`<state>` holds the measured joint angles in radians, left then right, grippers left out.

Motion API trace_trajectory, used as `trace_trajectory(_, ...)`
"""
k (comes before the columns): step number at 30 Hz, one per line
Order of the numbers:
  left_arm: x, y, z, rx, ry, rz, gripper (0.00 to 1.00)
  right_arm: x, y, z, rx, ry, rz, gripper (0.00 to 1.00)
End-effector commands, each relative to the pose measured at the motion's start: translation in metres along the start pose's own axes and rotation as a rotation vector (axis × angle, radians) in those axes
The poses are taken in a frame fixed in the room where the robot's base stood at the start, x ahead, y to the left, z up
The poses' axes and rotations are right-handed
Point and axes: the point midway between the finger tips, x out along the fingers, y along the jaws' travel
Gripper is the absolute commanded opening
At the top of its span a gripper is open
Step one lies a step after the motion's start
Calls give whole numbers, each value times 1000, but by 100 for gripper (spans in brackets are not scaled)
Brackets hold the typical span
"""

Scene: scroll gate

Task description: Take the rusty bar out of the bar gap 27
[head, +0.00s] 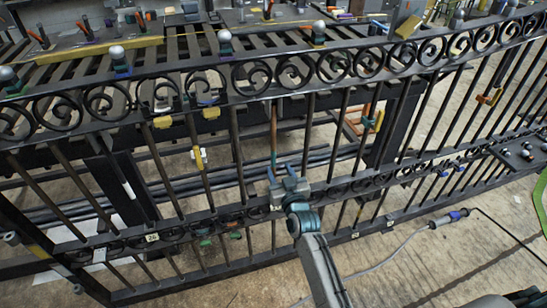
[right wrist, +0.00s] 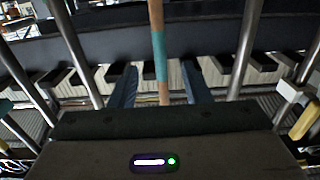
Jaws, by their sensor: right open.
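The rusty bar (head: 274,125) stands upright in the black scroll gate, brown with a teal band near the middle of its length. It also shows in the right wrist view (right wrist: 157,28), at the centre top. My right gripper (head: 281,170) is open in front of the gate, at the height of the teal band. In the right wrist view its two blue fingers (right wrist: 160,88) stand on either side of the bar, with space on both sides. The bar's lower end is hidden by the gripper. A small tag (head: 276,207) sits on the lower rail; its number is unreadable. My left gripper is not in view.
Dark upright bars (head: 237,150) flank the rusty one closely. The upper scroll rail (head: 250,75) and lower scroll rail (head: 225,215) cross the gate. Behind it are a slatted bench (head: 190,45) and long dark pipes (head: 225,165). A corded tool (head: 448,218) lies on the floor at right.

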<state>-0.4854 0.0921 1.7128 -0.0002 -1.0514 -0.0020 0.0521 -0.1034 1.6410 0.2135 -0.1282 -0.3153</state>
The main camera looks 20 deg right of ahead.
Motion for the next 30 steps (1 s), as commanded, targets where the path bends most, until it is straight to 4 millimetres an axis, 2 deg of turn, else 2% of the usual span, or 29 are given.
trace_trajectory(9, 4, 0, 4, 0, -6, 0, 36, 39, 0, 0, 0, 1, -1, 44)
trace_trajectory(15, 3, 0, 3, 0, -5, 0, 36, 57, 0, 0, -1, 0, -1, 44)
trace_trajectory(21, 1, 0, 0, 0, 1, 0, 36, 64, 0, 0, 0, -1, -1, 44)
trace_trajectory(30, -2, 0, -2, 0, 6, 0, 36, 65, 0, 0, 0, 0, -1, 44)
